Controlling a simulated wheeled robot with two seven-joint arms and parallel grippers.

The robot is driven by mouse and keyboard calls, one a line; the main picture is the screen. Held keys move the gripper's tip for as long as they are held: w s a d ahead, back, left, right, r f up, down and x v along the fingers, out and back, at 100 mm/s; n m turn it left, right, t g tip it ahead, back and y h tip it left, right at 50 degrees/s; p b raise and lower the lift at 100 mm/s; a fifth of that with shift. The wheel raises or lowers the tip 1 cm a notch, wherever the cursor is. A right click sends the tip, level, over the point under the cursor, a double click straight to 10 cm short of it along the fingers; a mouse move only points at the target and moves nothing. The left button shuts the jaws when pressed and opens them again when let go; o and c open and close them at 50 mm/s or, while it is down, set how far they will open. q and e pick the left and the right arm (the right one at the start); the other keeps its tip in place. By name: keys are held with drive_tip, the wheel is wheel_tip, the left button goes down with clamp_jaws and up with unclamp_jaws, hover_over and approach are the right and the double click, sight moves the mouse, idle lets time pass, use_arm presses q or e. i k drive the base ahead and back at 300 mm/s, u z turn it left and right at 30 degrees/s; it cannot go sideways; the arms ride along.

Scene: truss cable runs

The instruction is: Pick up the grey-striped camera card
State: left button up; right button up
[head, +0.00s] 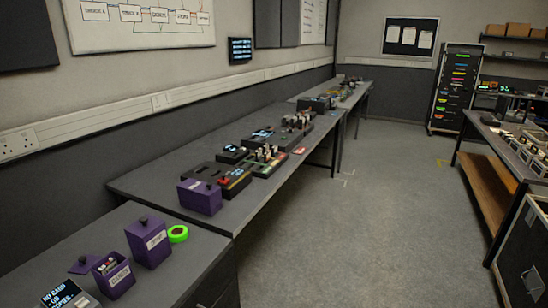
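I cannot make out a grey-striped camera card; the small items are too small to tell apart. An open purple box (114,279) stands on the near left bench, with several small pale and reddish items (107,265) showing in its top. A purple lid (86,264) lies beside it. A closed purple box with a label (148,246) stands to its right. Another purple box (199,198) stands on the long bench beyond. Several trays of small devices (262,160) lie further along that bench. Neither of my grippers is in view.
A green tape roll (178,233) and a dark sign (64,296) are on the near bench (190,262). A table with devices (516,145) stands at the right, with a black case (526,262) in front. A cable rack (455,88) stands at the back. The middle floor (360,220) is clear.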

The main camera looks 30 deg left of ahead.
sight(259, 154)
drive_tip(key=i, duration=1.8)
drive_tip(key=u, duration=0.95)
drive_tip(key=i, duration=1.4)
drive_tip(key=u, duration=1.25)
